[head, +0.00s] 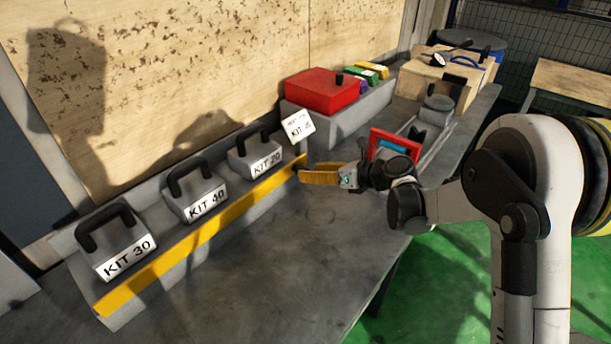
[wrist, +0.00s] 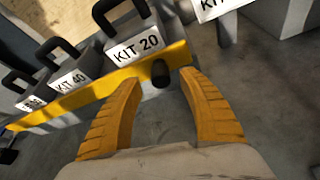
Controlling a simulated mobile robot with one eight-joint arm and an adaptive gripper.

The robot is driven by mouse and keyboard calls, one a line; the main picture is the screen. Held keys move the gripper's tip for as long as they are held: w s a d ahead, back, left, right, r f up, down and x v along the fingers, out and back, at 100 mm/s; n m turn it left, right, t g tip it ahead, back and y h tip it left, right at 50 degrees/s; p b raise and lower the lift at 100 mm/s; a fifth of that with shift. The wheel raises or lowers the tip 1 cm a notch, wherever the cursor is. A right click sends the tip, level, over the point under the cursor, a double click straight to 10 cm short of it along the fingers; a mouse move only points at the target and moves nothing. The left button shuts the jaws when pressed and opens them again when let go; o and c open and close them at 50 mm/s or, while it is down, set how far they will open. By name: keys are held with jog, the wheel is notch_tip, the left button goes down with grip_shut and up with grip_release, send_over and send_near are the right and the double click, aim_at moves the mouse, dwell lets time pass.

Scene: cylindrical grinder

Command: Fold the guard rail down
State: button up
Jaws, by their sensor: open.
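The guard rail (head: 205,235) is a long yellow bar along the front of the kit shelf, before the kit blocks. It also shows in the wrist view (wrist: 85,93). A black knob (wrist: 160,73) sticks out near its right end. My gripper (head: 305,174) is at that end of the rail. In the wrist view my gripper (wrist: 159,80) has its two yellow fingers spread, with the knob between and slightly beyond the tips. I see no finger closed on the knob; contact cannot be told.
Blocks marked KIT 30 (head: 124,245), KIT 40 (head: 196,190) and KIT 20 (head: 255,157) stand behind the rail. A small sign (head: 298,125) stands at the rail's right end. A red box (head: 320,91) sits beyond. The bench top (head: 290,265) before the rail is clear.

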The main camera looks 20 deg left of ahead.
jog(key=shift+b+x, duration=0.4)
jog(key=shift+x, duration=1.15)
grip_shut()
jog(key=shift+d+f+y+b, duration=0.15)
jog(key=shift+f+y+b, duration=0.35)
jog(key=shift+b, duration=0.3)
jog(key=shift+d+f+t+y+b, duration=0.1)
jog(key=shift+t+y+b, duration=0.3)
jog(key=shift+y, duration=0.1)
jog(key=shift+d+y, duration=0.1)
jog(key=shift+y, duration=0.3)
jog(key=shift+s+d+f+t+y, duration=0.1)
jog(key=shift+f+t+y, duration=0.25)
jog(key=shift+y, duration=0.55)
jog(key=shift+r, duration=0.1)
